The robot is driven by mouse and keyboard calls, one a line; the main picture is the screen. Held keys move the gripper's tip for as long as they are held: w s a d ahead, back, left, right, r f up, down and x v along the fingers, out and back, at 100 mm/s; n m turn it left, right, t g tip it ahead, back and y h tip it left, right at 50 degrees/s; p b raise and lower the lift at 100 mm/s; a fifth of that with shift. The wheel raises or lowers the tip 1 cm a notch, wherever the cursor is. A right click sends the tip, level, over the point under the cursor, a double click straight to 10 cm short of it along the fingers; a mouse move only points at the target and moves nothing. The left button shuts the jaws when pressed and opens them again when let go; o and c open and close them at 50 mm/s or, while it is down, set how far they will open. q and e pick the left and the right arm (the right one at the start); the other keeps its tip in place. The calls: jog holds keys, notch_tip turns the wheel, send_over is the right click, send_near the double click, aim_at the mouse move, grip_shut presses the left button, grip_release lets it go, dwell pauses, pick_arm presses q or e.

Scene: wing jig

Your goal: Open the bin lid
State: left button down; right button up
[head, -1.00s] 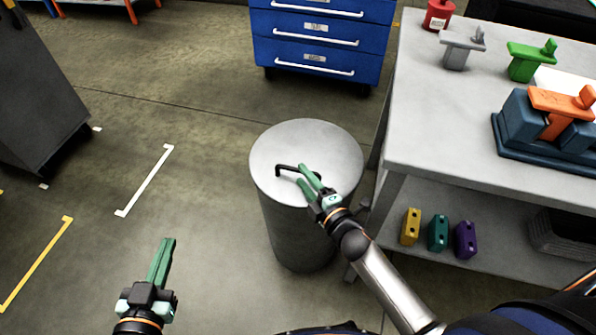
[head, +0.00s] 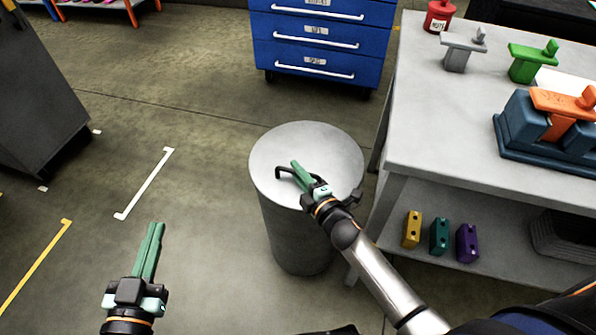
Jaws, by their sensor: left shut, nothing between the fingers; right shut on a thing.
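The bin (head: 293,235) is a grey cylinder standing on the floor beside the workbench. Its round grey lid (head: 318,141) lies flat on top and looks closed. A black bar handle (head: 283,171) rises from the lid. My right gripper (head: 297,169) is over the lid, its green fingers shut on the handle; the fingers hide part of it. My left gripper (head: 155,232) is shut and empty over the floor, left of the bin and apart from it.
The workbench (head: 420,130) stands right of the bin, with coloured blocks (head: 439,236) on its lower shelf. A blue drawer cabinet (head: 320,45) is behind the bin. A dark grey cabinet (head: 35,110) stands at the far left. The floor left of the bin is clear.

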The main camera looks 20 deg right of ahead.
grip_shut()
dwell(0.8)
